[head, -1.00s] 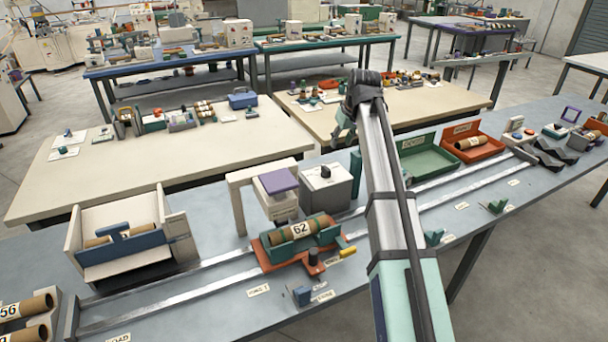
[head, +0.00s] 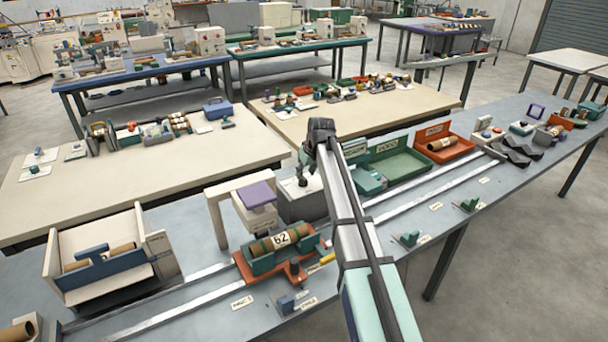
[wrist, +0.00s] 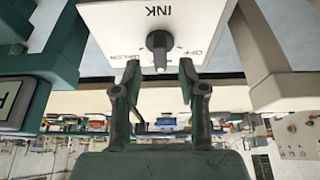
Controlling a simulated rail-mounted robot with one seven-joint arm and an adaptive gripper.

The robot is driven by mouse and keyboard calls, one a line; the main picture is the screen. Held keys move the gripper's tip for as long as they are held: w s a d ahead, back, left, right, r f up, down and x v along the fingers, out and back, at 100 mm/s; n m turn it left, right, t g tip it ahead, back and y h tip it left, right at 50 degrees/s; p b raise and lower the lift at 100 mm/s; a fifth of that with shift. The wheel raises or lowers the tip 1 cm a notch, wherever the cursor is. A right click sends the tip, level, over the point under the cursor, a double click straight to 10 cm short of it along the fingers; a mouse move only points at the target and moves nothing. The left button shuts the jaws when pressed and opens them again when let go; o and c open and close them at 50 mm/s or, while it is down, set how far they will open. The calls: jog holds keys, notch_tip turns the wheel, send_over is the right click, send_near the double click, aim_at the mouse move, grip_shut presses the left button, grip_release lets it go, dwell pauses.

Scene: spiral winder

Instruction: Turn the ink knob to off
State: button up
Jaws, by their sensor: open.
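The ink box shows as a white panel marked INK (wrist: 120,20) in the wrist view. Its dark ink knob (wrist: 158,42) sits in the middle, with an OFF label to the right and another, partly hidden label to the left. My gripper (wrist: 160,78) is open and empty, its two fingers apart on either side of the knob's lower end. I see no clear contact. In the head view my gripper (head: 308,172) is over the grey ink box (head: 303,207), and the knob is mostly hidden by it.
A frame with a purple-topped block (head: 256,194) stands left of the box. An orange carriage (head: 268,278) with a tube marked 62 sits on the rails in front. A green tray (head: 400,166) and an orange tray (head: 455,150) lie to the right.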

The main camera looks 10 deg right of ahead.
aim_at(304, 178)
jog(key=shift+p+x, duration=0.4)
jog(key=shift+x, duration=1.45)
grip_shut()
